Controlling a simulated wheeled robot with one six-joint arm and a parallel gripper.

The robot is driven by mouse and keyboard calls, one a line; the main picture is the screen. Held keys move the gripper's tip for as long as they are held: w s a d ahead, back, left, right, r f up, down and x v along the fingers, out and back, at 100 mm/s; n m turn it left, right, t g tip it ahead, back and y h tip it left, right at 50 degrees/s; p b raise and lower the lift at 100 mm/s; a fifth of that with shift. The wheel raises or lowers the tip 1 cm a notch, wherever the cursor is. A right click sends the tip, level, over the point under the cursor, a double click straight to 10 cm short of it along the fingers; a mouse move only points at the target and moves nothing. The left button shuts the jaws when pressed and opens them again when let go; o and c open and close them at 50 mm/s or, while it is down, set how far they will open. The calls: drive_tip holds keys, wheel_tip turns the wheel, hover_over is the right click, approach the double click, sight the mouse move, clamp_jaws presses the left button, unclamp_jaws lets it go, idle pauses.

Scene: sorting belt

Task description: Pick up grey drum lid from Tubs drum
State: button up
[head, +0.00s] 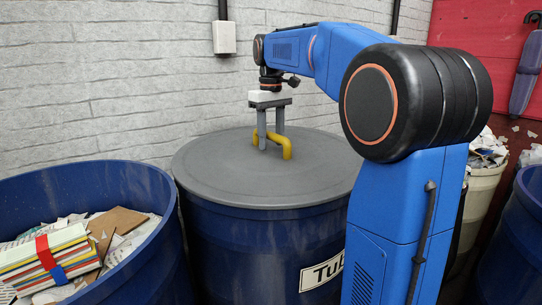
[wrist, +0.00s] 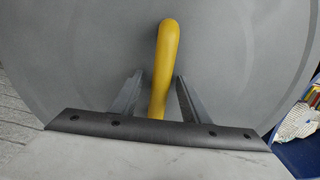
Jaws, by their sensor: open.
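The grey drum lid (head: 215,165) lies flat on the blue Tubs drum (head: 250,240), whose white label is partly hidden behind my arm. A yellow handle (head: 286,147) stands up from the middle of the lid. My gripper (head: 270,143) points down over the handle with its fingers apart. In the wrist view the gripper (wrist: 155,95) has one finger on each side of the yellow handle (wrist: 166,50), with a gap showing at both sides. The lid (wrist: 80,50) fills most of that view.
An open blue drum (head: 150,185) at the left holds paper, cardboard and a strapped stack (head: 48,260). A pale bin (head: 485,190) with paper scraps and another blue drum (head: 515,240) stand at the right. A white brick wall (head: 100,90) is close behind.

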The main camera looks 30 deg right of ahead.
clamp_jaws()
idle(1.4)
